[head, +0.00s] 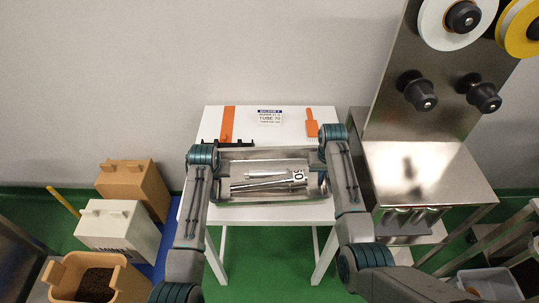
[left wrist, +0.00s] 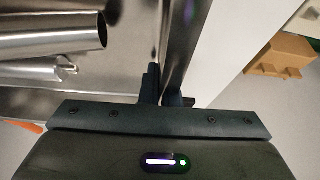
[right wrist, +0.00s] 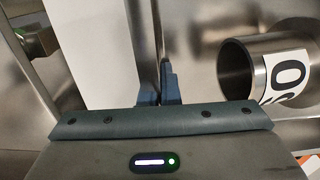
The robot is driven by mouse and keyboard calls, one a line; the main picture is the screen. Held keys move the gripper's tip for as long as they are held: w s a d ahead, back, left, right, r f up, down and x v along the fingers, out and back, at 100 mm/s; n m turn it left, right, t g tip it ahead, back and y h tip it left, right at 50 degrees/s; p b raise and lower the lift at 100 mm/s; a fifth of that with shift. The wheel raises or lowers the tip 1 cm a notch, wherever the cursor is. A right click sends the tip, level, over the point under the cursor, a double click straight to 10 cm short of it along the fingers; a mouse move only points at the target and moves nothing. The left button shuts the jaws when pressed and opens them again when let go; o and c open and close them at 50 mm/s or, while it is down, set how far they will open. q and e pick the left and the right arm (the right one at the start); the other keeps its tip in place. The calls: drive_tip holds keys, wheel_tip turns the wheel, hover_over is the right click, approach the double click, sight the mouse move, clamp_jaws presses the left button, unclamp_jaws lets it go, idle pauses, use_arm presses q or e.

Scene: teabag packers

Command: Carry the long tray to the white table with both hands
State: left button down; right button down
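The long metal tray (head: 270,154) is over the front part of the white table (head: 190,213), level, with metal tubes (head: 268,183) lying in it. I cannot tell whether its bottom touches the tabletop. My left gripper (left wrist: 165,92) is at the tray's left end, its fingers closed around the thin end wall (left wrist: 184,48). My right gripper (right wrist: 160,92) is at the right end, closed on that wall. The fingertips are mostly hidden in the head view. One tube (right wrist: 250,72) with a white label shows beside the right fingers.
An orange strip (head: 228,124), a printed card (head: 269,118) and an orange tool (head: 311,123) lie at the table's back. A steel machine (head: 430,170) stands close on the right. Several bins, including a white one (head: 118,232), stand on the left.

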use_arm(q)
drive_tip(key=shift+f+b, duration=0.6)
drive_tip(key=shift+f, duration=0.1)
use_arm(e)
drive_tip(key=shift+d+f, duration=0.1)
drive_tip(key=shift+f, duration=0.6)
use_arm(q)
drive_tip(key=c, duration=1.7)
unclamp_jaws()
use_arm(e)
drive_tip(key=c, duration=1.7)
unclamp_jaws()
drive_tip(key=shift+r, duration=0.1)
use_arm(q)
drive_tip(key=shift+s+r, duration=0.1)
drive_tip(key=shift+r, duration=0.05)
use_arm(e)
drive_tip(key=shift+s, duration=0.15)
use_arm(q)
drive_tip(key=v, duration=1.1)
drive_tip(key=shift+s+r, duration=0.2)
drive_tip(key=shift+r, duration=0.15)
use_arm(e)
wheel_tip(320, 180, up, 12)
